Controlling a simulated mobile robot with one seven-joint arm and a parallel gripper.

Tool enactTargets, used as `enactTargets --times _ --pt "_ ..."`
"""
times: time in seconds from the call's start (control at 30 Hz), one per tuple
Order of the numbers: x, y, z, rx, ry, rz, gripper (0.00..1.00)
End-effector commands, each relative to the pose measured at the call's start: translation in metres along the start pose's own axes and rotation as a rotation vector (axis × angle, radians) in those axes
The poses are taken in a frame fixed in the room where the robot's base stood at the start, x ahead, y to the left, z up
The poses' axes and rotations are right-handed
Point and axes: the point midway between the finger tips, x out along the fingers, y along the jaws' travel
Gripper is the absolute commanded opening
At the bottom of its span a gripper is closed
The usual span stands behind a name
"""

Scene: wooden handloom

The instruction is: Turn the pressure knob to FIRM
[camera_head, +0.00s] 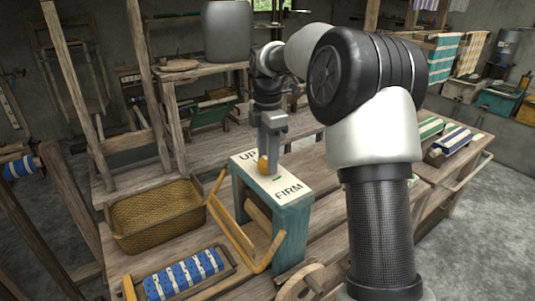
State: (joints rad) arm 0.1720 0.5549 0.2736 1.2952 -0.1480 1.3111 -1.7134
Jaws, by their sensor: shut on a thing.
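A teal box (292,228) with a pale top panel (267,190) stands on the wooden bench, near the middle of the head view. The panel reads "UP" at its far left part and "FIRM" at its near right part. A small yellow-orange knob (263,166) sits on the panel near its middle. My gripper (266,162) points straight down over the panel and is shut on the knob. The fingers cover part of the knob, and its exact pointing direction cannot be told. A small dark green mark lies on the panel just in front of the knob.
A yellow wooden frame (233,228) leans out from the box's left side. A woven basket (157,213) stands left of it, with a blue-and-white cloth roll (184,274) in front. A wooden wheel (301,283) is at the near edge. Striped rolls (452,138) lie at right.

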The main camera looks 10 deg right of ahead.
Motion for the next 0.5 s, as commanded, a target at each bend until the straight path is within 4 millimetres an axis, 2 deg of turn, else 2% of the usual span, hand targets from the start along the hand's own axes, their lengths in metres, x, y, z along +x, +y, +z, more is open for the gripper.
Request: enactTargets --times 0.5 --pt "-0.0032 -0.0004 -0.0004 0.473 0.0 -0.002 0.19"
